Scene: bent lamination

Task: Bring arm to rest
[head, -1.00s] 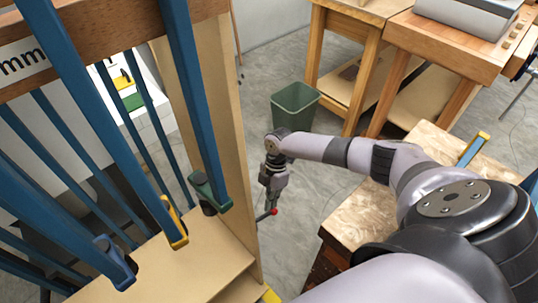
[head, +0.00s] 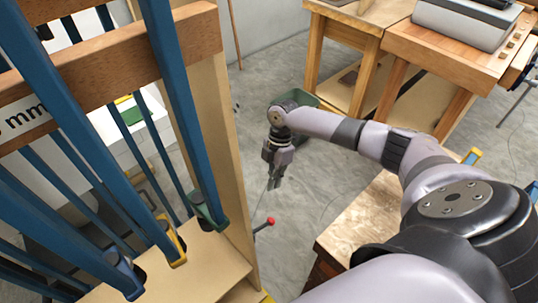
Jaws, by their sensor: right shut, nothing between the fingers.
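My right arm reaches in from the lower right of the head view, over a wooden workbench. Its gripper (head: 274,183) hangs pointing down above the grey floor, shut with nothing in it. It is apart from the clamp rack (head: 232,165) on the left and from the green bin (head: 293,103), which is partly hidden behind my arm. My left gripper is not in view.
Blue bar clamps (head: 178,95) hang on the rack at the left. A red-tipped clamp handle (head: 270,221) sticks out close below my gripper. A low workbench (head: 362,218) lies under my arm, and wooden tables (head: 432,47) stand at the back right.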

